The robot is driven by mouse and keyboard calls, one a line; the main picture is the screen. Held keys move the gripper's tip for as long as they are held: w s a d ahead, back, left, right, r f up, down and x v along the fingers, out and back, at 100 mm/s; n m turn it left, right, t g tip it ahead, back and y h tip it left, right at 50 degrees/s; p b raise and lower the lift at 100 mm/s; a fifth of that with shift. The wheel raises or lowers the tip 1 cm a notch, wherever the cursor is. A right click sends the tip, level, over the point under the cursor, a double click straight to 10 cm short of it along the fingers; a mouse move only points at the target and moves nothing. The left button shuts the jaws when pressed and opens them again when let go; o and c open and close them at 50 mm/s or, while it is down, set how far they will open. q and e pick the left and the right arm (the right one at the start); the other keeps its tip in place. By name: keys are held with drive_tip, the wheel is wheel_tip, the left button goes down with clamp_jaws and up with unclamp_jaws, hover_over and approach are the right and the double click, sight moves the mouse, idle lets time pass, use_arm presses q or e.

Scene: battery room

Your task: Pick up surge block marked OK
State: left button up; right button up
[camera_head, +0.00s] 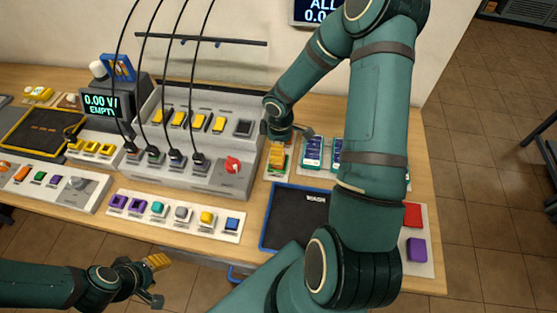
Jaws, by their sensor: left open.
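My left gripper (152,278) is open at the lower left, over the floor in front of the table edge, apart from the blocks. A yellow ribbed piece shows at its fingers. My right gripper (279,145) is at the back of the table, right of the grey rack, over a small light tray with yellow and green on it. Its fingertips are partly hidden and its opening is unclear. Yellow blocks (201,121) stand in the rack, and more yellow blocks (91,147) are at the left. No OK mark is readable on any block, so I cannot tell which one bears it.
A white strip (134,220) of coloured blocks lies near the front edge. A dark mat (283,217) lies right of it. Black cables run up from the grey rack (230,182). My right arm covers much of the right side.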

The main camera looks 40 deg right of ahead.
drive_tip(key=f, duration=0.5)
drive_tip(key=shift+s+a, duration=0.1)
drive_tip(key=shift+a, duration=0.2)
drive_tip(key=shift+r, duration=0.1)
drive_tip(key=c, duration=1.3)
